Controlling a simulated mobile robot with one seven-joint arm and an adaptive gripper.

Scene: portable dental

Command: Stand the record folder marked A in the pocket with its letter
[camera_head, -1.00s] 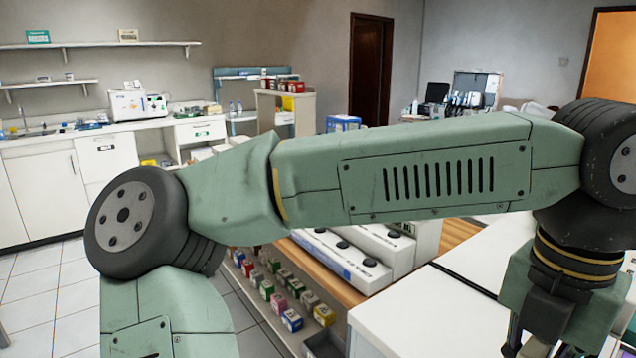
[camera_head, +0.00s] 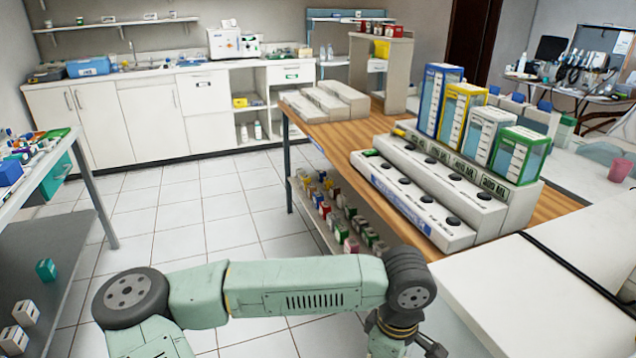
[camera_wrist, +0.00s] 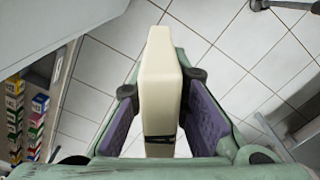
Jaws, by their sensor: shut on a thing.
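A cream slab-like thing (camera_wrist: 160,60), which looks like the record folder, is held upright between the purple pads of my gripper (camera_wrist: 160,90) in the wrist view. The gripper is shut on it, with a pad on each side. A dark band crosses the slab near its lower end. No letter A can be read on it. In the head view, my gripper is at the bottom edge, mostly cut off, and the slab is not seen. I cannot pick out a pocket with a matching letter in either view.
A wooden counter (camera_head: 560,203) bears a stepped white rack (camera_head: 415,205) with several tall coloured-lid containers. Small boxes (camera_head: 345,225) fill a shelf below. A white surface (camera_head: 500,290) is right of my arm. A left bench (camera_head: 62,165) stands across open tiled floor (camera_head: 170,215).

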